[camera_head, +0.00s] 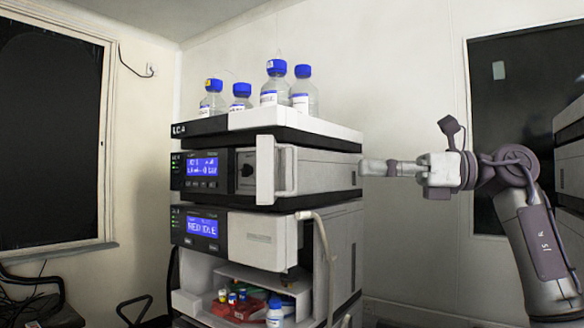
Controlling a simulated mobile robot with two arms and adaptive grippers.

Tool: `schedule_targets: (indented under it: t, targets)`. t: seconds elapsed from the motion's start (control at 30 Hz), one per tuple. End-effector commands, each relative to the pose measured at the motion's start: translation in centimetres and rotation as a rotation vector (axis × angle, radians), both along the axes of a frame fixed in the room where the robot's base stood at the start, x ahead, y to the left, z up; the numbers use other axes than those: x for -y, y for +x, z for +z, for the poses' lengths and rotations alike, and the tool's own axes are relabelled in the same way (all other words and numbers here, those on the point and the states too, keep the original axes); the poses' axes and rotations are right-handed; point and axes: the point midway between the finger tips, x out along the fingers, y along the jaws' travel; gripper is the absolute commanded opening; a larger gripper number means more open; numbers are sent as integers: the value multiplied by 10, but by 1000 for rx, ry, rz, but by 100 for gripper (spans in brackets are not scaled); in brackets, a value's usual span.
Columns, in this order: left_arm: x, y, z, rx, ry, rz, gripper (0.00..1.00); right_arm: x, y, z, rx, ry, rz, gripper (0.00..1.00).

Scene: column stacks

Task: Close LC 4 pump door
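The LC 4 stack (200,127) stands in the middle of the camera_head view. Its pump module (325,178) is the upper unit, with a lit blue display (202,171). The white pump door (265,172) stands swung outward from the module's front, seen nearly edge-on, with its handle (287,170) on the right. A dark knob area shows to the left of the door. My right gripper (365,168) points left beside the module's right side, to the right of the door and apart from it. Whether its fingers are open or shut is unclear. My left gripper is out of view.
Several blue-capped bottles (275,84) stand on top of the stack. A lower unit (262,240) has a second display, with an open compartment holding small vials (240,297) below. A dark stack (570,150) stands at the far right.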

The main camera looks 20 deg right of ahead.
Motion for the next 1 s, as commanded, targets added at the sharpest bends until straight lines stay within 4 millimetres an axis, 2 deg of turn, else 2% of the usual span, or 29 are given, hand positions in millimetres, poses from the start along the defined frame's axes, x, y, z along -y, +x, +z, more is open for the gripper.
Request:
schedule_targets:
  t: [0.07,0.17,0.27,0.7,1.0]
  targets:
    - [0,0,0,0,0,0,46,4,-5,4,9,-32,-14,32]
    - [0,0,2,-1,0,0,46,0,-3,4,9,-43,-14,32]
    - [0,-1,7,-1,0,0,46,-13,3,5,9,-43,-13,32]
    - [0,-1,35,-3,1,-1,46,-92,45,7,7,-39,-10,32]
    - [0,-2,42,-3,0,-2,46,-115,58,5,10,-39,-12,32]
